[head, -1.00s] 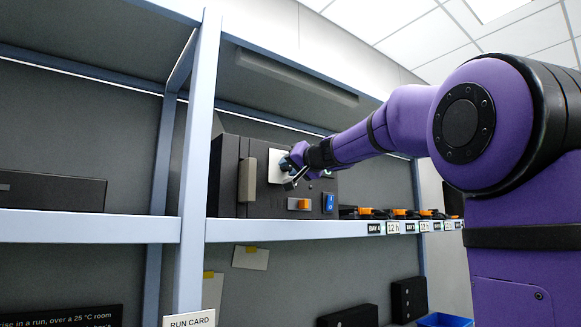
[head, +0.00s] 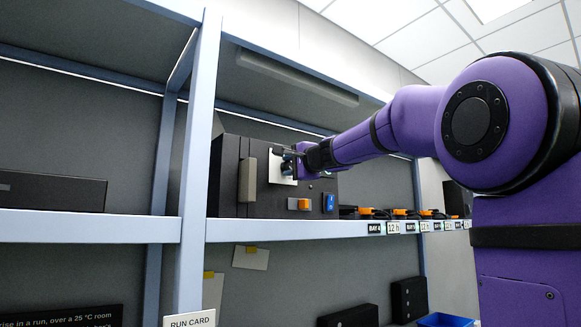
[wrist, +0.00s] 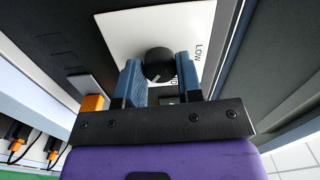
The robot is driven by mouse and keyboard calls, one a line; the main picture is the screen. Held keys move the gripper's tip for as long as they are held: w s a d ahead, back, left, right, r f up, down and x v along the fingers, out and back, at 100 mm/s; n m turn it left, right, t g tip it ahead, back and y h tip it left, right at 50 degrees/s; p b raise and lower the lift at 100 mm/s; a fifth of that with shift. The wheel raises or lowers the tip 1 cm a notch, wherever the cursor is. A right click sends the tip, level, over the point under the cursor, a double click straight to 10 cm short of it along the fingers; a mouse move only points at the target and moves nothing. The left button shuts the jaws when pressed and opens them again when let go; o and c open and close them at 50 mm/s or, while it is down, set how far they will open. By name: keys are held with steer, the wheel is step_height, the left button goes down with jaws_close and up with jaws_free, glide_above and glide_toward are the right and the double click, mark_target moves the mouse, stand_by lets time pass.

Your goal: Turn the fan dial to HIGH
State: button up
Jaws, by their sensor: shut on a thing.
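The fan dial (wrist: 158,64) is a round black knob on a white plate (wrist: 120,32) in the wrist view. The word LOW is readable on the plate to the right of the dial, and part of another label is hidden by my gripper. My gripper (wrist: 159,72) has its two blue fingers on either side of the dial and is shut on it. In the head view my gripper (head: 289,163) is at the white plate (head: 277,170) on the front of a black cabinet (head: 229,180); the dial is hidden there.
An orange switch (head: 300,204) and a blue rocker switch (head: 329,203) sit below the plate on the cabinet. The cabinet stands on a shelf (head: 270,230) behind a pale upright post (head: 196,130). Several orange-tipped items (head: 400,212) line the shelf to the right.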

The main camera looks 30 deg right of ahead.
steer(key=shift+m, duration=0.8)
steer(key=o, duration=0.9)
steer(key=shift+s, duration=0.1)
steer(key=s, duration=1)
steer(key=shift+s+d+f, duration=0.2)
steer(key=shift+s+d, duration=0.05)
steer(key=shift+s, duration=0.05)
steer(key=shift+a, duration=0.1)
